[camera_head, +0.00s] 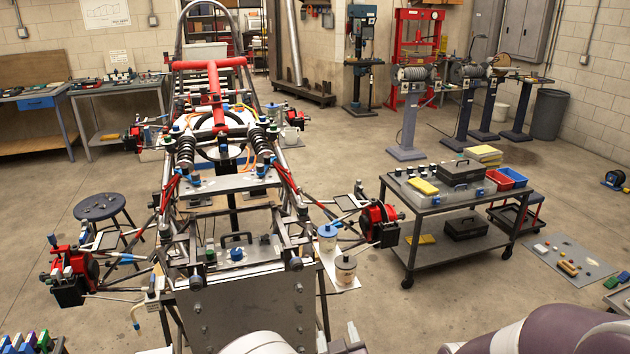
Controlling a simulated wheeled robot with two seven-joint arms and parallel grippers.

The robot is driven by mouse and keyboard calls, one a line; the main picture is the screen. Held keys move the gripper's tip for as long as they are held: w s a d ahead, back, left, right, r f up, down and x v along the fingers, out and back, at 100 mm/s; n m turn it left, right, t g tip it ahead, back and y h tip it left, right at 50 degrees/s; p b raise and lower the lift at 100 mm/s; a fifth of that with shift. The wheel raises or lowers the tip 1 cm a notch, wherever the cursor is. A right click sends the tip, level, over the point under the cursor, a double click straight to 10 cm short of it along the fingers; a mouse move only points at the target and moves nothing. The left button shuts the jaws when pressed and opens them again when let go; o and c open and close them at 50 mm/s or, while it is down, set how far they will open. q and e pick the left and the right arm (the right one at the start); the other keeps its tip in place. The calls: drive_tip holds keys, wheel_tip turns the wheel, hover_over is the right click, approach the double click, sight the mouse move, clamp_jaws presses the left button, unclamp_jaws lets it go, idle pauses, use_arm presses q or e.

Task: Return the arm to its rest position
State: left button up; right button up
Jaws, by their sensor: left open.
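The tube chassis (228,301) stands in front of me, with a grey front plate and red parts on top. My left gripper (338,342) shows only in small part at the bottom edge, just right of the front plate's lower corner. It is open, and I see nothing held in it. Most of it is cut off by the frame. A white rounded link of mine is at the bottom centre. A purple and white arm link of mine fills the bottom right corner. My right gripper is not in view.
A tool cart (456,187) with cases and bins stands to the right. A blue stool (100,207) is at the left. A grey mat (575,261) with small parts lies at the right. Open floor (420,318) lies between chassis and cart.

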use_arm(q)
drive_tip(key=s+f+m+g+h, duration=0.4)
drive_tip(key=s+f+m+g, duration=0.15)
drive_tip(key=s+g, duration=0.2)
drive_tip(key=s+a+r+g+y, duration=0.1)
drive_tip(key=s+a, duration=0.4)
drive_tip(key=a, duration=0.6)
drive_tip(key=s+a+r+n+g+y, duration=0.1)
drive_tip(key=s+a+r+g, duration=0.3)
drive_tip(key=a, duration=0.8)
drive_tip(key=shift+s+g+y, duration=0.45)
drive_tip(key=shift+s+y, duration=0.05)
drive_tip(key=shift+s, duration=0.15)
